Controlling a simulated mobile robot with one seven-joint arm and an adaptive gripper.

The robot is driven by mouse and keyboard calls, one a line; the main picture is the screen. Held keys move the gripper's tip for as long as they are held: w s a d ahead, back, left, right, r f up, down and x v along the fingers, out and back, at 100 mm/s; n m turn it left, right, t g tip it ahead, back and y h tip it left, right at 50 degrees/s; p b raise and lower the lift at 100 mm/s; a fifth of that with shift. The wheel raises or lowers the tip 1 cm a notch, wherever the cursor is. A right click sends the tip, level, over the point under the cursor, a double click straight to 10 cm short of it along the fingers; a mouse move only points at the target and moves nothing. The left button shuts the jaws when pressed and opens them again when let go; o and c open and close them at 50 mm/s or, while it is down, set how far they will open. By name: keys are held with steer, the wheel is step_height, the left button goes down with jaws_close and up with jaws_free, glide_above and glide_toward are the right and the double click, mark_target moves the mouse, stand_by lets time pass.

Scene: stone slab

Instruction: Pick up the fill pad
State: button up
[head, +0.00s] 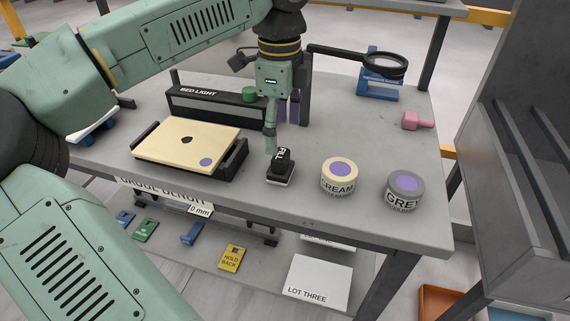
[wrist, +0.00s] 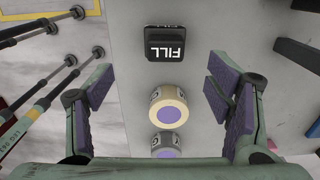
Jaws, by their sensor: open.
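The fill pad (head: 281,167) is a small black block with white lettering and a pale base, standing on the grey bench top. In the wrist view the fill pad (wrist: 165,42) is at the top centre, with "FILL" upside down, beyond my fingertips. My gripper (head: 271,147) is just above and slightly left of the pad in the head view. In the wrist view my gripper (wrist: 160,88) has its purple-padded fingers spread wide, with nothing between them touching either. In the head view one finger hides the other.
A cream pot (head: 340,186) and a grey pot (head: 403,202), both with purple tops, stand right of the pad. A cream board (head: 165,153) in a dark holder lies left. The bed light bar (head: 215,112) and a magnifier (head: 385,65) are behind. The bench's front edge is close.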

mark_target(280, 154)
step_height(280, 154, down, 3)
steer(key=shift+f, duration=0.1)
steer(key=shift+w+f+p, duration=0.2)
steer(key=shift+f+p, duration=0.4)
steer(key=shift+f, duration=0.75)
steer(key=shift+w+f+p, duration=0.2)
steer(key=shift+f+p, duration=0.4)
steer(key=shift+f, duration=0.75)
steer(key=shift+c, duration=0.4)
steer(key=c, duration=1.2)
